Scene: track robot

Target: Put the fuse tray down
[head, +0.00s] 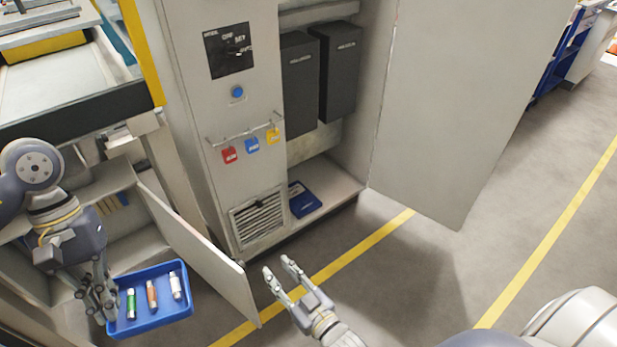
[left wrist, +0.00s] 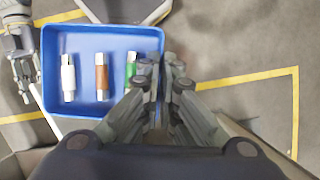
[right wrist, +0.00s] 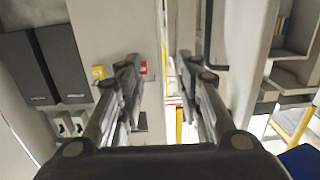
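The fuse tray (head: 152,318) is a blue open tray with a green fuse (head: 131,304), an orange-brown fuse (head: 151,294) and a white fuse (head: 175,286) lying in it. My left gripper (head: 106,311) is at the tray's left wall in the head view. The left wrist view shows its fingers (left wrist: 164,78) closed together on the wall of the tray (left wrist: 85,112), beside the green fuse. The tray looks held above the floor. My right gripper (head: 277,268) is open and empty, right of the tray; its spread fingers also show in the right wrist view (right wrist: 157,72).
A low cabinet door (head: 195,250) stands open close beside the fuse tray.

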